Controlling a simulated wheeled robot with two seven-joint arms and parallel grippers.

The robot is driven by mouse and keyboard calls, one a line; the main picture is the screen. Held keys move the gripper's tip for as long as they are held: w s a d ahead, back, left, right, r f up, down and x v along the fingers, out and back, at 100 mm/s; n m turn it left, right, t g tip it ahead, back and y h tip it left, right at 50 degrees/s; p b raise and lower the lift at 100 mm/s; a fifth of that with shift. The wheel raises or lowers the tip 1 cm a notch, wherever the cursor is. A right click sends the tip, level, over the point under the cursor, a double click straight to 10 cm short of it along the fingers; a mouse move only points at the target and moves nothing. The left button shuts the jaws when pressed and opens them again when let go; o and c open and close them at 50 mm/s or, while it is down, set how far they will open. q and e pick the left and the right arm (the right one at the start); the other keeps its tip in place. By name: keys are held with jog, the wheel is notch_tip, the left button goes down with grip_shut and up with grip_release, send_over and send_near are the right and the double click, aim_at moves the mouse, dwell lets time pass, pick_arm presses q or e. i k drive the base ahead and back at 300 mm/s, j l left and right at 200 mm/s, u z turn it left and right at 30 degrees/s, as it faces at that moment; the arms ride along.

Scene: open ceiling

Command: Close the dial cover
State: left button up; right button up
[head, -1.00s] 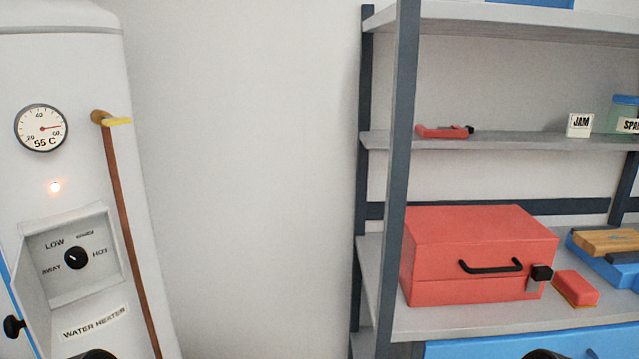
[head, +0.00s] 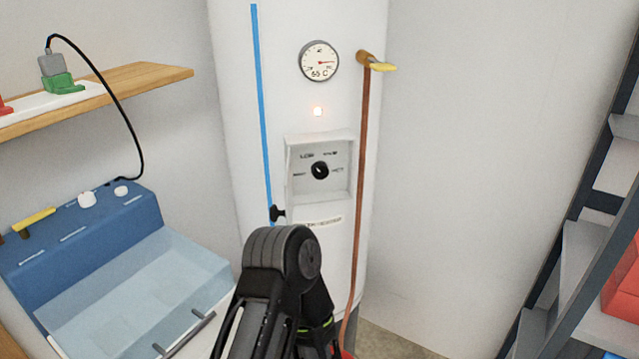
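The white water heater (head: 225,60) stands in the middle of the view. The dial (head: 320,170), a black knob, sits in a square recess on its front and is exposed. Words are printed around it. The dial cover (head: 289,180) appears open, seen nearly edge-on along the recess's left side, with a small black handle (head: 277,213) at its lower left. One of my dark arms rises from the bottom centre, its rounded joint just below the heater's label and partly hiding it. No gripper fingers can be made out.
A blue-topped unit with a clear lid (head: 140,290) stands at left under a wooden shelf (head: 130,85). A shelving rack (head: 585,200) stands at right. The wall between is bare.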

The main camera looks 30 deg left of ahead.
aim_at(274, 214)
jog(key=k+j+u, duration=0.5)
jog(key=k+j, duration=0.75)
jog(key=k, duration=0.15)
jog(key=i+l+u, duration=0.1)
jog(key=i+l, duration=0.3)
jog(key=i, duration=0.2)
